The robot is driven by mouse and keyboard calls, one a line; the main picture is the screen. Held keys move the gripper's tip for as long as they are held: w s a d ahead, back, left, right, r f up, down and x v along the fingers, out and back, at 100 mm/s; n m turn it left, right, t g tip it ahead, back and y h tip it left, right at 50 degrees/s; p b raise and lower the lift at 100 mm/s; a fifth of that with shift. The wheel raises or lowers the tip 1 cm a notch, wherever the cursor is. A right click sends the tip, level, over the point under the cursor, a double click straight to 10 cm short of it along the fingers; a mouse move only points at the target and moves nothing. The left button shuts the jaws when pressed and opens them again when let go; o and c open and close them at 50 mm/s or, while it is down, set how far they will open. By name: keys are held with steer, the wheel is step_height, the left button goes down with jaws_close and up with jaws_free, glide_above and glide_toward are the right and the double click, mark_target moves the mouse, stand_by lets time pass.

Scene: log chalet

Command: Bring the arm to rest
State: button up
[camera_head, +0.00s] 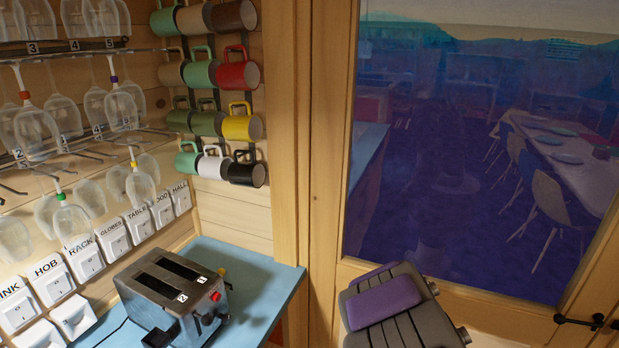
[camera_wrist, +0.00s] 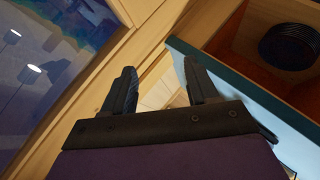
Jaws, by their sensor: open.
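My gripper (camera_wrist: 160,90) shows in the wrist view with its two dark fingers spread apart and nothing between them. Beyond the fingers are a wooden door frame and the edge of a blue-topped counter. In the head view, part of my arm, grey with a purple panel, shows at the lower middle in front of the glazed door. My gripper's fingers cannot be made out in the head view.
A blue counter (camera_head: 262,290) holds a metal toaster (camera_head: 172,296) left of my arm. Mugs (camera_head: 238,75) and glasses (camera_head: 37,130) hang on the wooden wall. A glazed door (camera_head: 470,160) stands close behind my arm. An open compartment (camera_wrist: 240,45) holds dark stacked dishes (camera_wrist: 290,47).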

steer(key=s+d+r+m+g+h, duration=0.4)
steer(key=s+d+r+m+h, duration=0.45)
steer(key=s+d, duration=0.45)
steer(key=s+a+r+m+g+y, duration=0.1)
steer(key=s+a+m+g, duration=0.1)
steer(key=s, duration=0.8)
steer(key=s+a+r+m+g+y, duration=0.1)
steer(key=s+a+g, duration=0.3)
steer(key=s, duration=0.7)
steer(key=s+a+r+m+g+y, duration=0.1)
steer(key=s+a+m+g+y, duration=0.2)
steer(key=s, duration=0.8)
steer(key=shift+a+r+m, duration=0.3)
steer(key=shift+a+m, duration=0.05)
steer(key=shift+a, duration=0.85)
